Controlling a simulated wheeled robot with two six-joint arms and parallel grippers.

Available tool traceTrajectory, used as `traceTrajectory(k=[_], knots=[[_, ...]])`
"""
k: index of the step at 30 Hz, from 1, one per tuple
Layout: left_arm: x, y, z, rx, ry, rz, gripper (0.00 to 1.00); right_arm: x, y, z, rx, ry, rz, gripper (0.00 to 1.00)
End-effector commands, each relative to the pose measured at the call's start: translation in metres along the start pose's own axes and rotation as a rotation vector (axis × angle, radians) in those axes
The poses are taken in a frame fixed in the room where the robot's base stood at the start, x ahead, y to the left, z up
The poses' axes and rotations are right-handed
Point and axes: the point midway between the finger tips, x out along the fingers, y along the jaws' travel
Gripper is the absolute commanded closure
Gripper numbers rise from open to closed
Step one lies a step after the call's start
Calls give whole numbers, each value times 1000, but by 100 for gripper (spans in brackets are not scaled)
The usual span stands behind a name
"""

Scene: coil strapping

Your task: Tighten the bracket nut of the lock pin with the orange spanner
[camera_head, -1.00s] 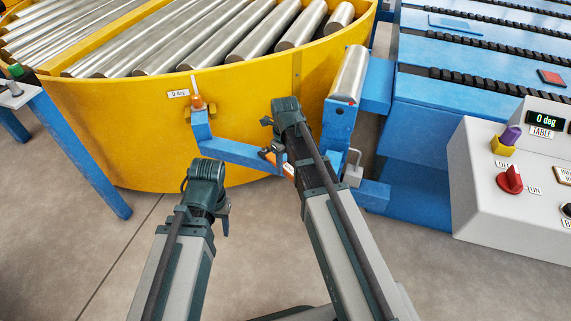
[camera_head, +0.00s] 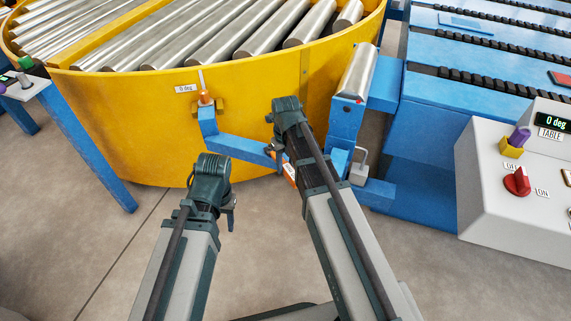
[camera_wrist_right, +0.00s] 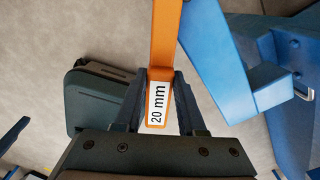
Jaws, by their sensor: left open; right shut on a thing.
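The orange spanner (camera_wrist_right: 163,45), labelled "20 mm", is held between the fingers of my right gripper (camera_wrist_right: 159,100). Its far end is outside the right wrist view. In the head view a short piece of the spanner (camera_head: 289,172) shows beside my right arm, which hides the rest. The lock pin (camera_head: 205,97) has an orange part and stands on the blue bracket (camera_head: 235,150) against the yellow turntable. I cannot make out the bracket nut. My left gripper (camera_head: 230,196) is open and empty, left of the right arm and in front of the bracket.
The yellow turntable (camera_head: 125,125) with steel rollers fills the back left. A blue post with a roller (camera_head: 357,72) and a padlock-like grey piece (camera_head: 359,172) stand right of my right gripper. A control console (camera_head: 500,200) is at the right. Floor is clear at lower left.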

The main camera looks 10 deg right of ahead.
Motion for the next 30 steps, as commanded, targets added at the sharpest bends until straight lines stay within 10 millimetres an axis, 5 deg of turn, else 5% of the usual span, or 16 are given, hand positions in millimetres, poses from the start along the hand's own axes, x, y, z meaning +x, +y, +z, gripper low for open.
traceTrajectory(k=[30], knots=[[0,0,0,0,0,0,50,0,-5,-19,-37,0,0,100]])
